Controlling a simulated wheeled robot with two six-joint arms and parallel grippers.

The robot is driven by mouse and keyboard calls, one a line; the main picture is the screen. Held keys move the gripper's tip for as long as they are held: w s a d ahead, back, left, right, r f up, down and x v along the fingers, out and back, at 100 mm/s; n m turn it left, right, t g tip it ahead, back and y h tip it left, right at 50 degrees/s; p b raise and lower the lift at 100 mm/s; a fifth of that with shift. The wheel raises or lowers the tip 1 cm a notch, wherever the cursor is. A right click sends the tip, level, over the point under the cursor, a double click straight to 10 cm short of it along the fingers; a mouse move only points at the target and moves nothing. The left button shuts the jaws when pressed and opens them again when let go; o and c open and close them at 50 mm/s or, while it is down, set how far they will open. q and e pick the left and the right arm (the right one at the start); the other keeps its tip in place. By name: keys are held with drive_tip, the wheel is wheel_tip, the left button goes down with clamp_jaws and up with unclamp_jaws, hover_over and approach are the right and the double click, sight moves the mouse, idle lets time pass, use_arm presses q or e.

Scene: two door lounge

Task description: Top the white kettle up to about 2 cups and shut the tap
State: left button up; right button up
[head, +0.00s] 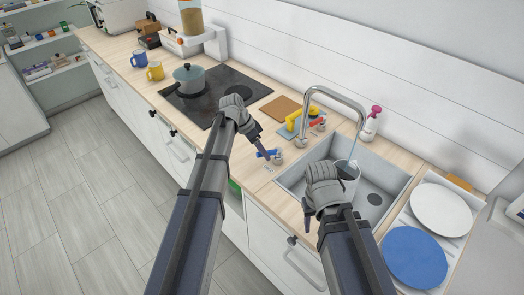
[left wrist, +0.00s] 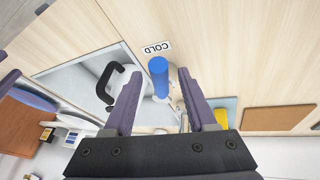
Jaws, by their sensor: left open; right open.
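The white kettle (head: 349,186) stands in the sink, partly hidden by my right gripper; its black handle (left wrist: 108,80) shows in the left wrist view. A thin bluish stream (head: 352,149) falls from the tap spout (head: 340,92) toward the kettle. The water level is not visible. The blue cold tap handle (head: 270,154) lies between the fingers of my open left gripper (left wrist: 158,72), with gaps on both sides; a COLD label (left wrist: 157,47) is beside it. That gripper is also in the head view (head: 266,148). My right gripper (head: 318,212) is open beside the kettle.
A red-orange tap handle (head: 317,121) is near the spout's base. A soap bottle (head: 370,124) stands behind the sink (head: 391,165). A dish rack with a white plate (head: 440,208) and a blue plate (head: 414,257) is at right. The hob with a pot (head: 189,80) is at left.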

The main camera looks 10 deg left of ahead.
use_arm(q)
drive_tip(key=p+v, duration=0.7)
drive_tip(key=shift+a+r, duration=0.2)
drive_tip(key=shift+r, duration=0.15)
idle(3.2)
